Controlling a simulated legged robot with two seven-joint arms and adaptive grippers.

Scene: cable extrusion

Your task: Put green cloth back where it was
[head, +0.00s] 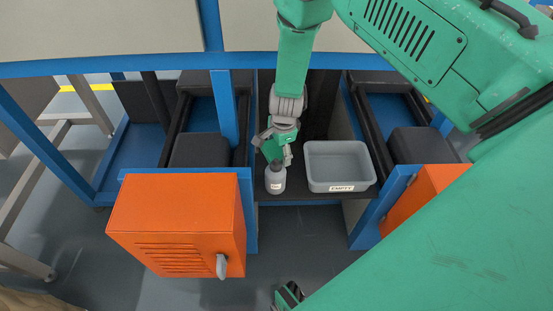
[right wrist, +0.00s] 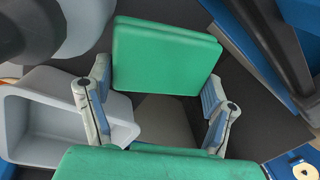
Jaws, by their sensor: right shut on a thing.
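The green cloth, a flat folded-looking green piece (right wrist: 165,55), sits between the fingers of my right gripper in the right wrist view. In the head view a small part of the cloth (head: 271,149) shows at the fingertips. My right gripper (head: 276,146) is shut on it and points down over the dark shelf (head: 300,193), just above and behind a grey bottle (head: 275,180). The gripper hides part of the shelf behind it. Whether the cloth touches the bottle or shelf cannot be told.
A grey bin (head: 362,180) labelled "EMPTY" stands on the shelf right of the gripper and shows in the right wrist view (right wrist: 30,92). Orange boxes (head: 175,222) stand left and right in front, on blue frames. Blue posts (head: 224,105) and dark walls flank the shelf.

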